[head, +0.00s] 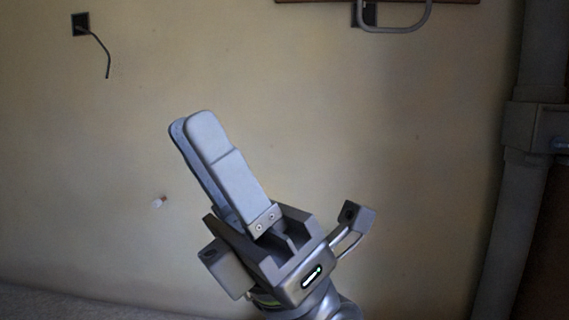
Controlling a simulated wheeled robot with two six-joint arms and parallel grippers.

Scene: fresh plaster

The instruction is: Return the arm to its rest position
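The pale plaster wall (410,150) fills the background. A dark wall box with a bent cable (98,42) is at upper left, and a grey looped tube (394,28) at top. A small pale plug (158,202) is left of my gripper. A thick grey pipe (514,215) stands at right.

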